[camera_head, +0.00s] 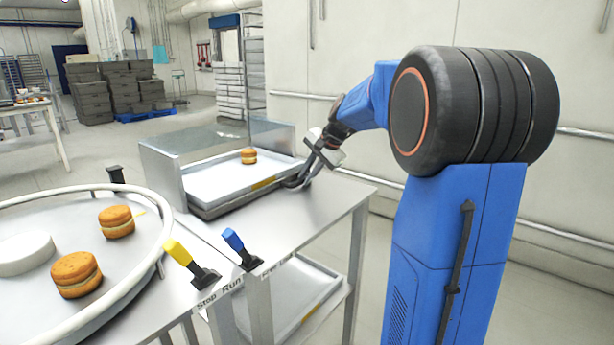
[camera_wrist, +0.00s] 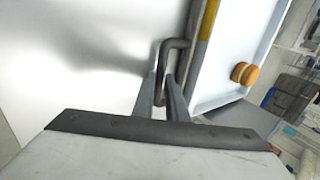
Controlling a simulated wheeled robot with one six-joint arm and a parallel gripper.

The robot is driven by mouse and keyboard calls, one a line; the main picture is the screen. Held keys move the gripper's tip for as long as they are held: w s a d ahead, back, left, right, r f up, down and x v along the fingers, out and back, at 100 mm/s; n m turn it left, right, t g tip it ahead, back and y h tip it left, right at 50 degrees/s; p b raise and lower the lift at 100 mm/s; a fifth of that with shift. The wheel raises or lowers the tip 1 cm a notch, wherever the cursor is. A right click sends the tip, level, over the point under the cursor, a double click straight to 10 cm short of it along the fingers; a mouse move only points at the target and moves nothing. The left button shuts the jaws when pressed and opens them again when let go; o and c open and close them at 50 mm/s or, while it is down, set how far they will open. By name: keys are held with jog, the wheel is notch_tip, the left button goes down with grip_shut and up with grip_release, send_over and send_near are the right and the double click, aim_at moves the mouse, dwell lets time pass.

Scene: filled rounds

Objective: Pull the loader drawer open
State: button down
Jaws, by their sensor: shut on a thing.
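The loader drawer (camera_head: 222,184) is a shallow white tray on the steel table, standing out from between clear and metal side walls. One filled round (camera_head: 249,155) sits near its back; it also shows in the wrist view (camera_wrist: 245,74). A yellow strip marks its front edge. My gripper (camera_head: 300,182) is at the drawer's front right. In the wrist view my gripper (camera_wrist: 168,85) has its two fingers closed around the dark bar handle (camera_wrist: 174,44) on the drawer front. The fingertips are partly hidden by the handle in the head view.
A round turntable (camera_head: 118,295) with filled rounds and a white disc stands at left. A yellow lever (camera_head: 178,252) and a blue lever (camera_head: 233,240) stand on the table's near edge. A lower shelf holds another tray (camera_head: 300,300). Bare steel table lies before the drawer.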

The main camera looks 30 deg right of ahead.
jog(key=s+d, duration=0.2)
jog(key=s, duration=0.4)
jog(key=s+d, duration=0.2)
jog(key=s, duration=0.4)
jog(key=s+d, duration=0.2)
jog(key=s, duration=0.4)
jog(key=shift+s+d, duration=0.15)
jog(key=shift+d, duration=0.15)
jog(key=c, duration=2)
grip_release()
jog(key=shift+c, duration=0.2)
jog(key=shift+r, duration=0.1)
jog(key=v, duration=1.7)
jog(key=shift+s+r, duration=0.1)
